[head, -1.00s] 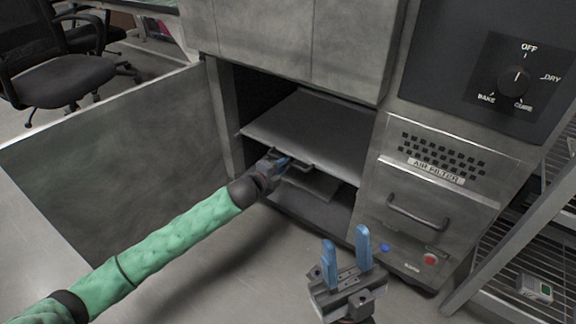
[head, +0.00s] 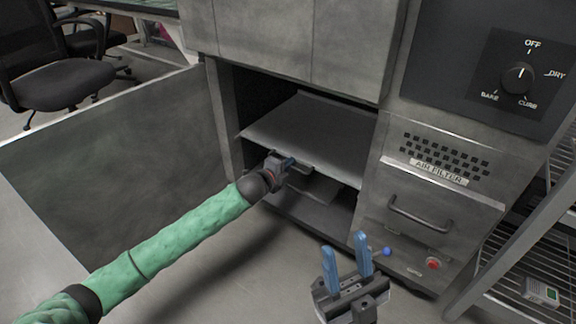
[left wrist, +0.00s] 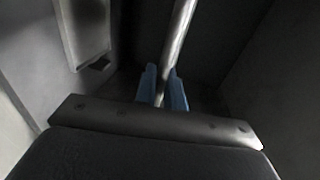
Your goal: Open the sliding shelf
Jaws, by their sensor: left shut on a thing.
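The sliding shelf (head: 310,122) is a flat grey plate inside the open lower compartment of the cabinet. Its front edge lies near the opening. My left gripper (head: 289,163) is at the middle of that front edge, shut on the shelf handle. In the left wrist view the handle (left wrist: 180,32) is a pale metal bar running between the two blue fingers (left wrist: 162,88). In the head view the gripper hides most of the handle. My right gripper (head: 346,252) is in front of the cabinet, empty, with its blue fingers apart.
The cabinet door (head: 110,160) stands open on the left. A lower plate (head: 318,187) shows under the shelf. To the right is an air filter panel with a handle (head: 420,213), then a wire rack (head: 530,240). The floor in front is clear.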

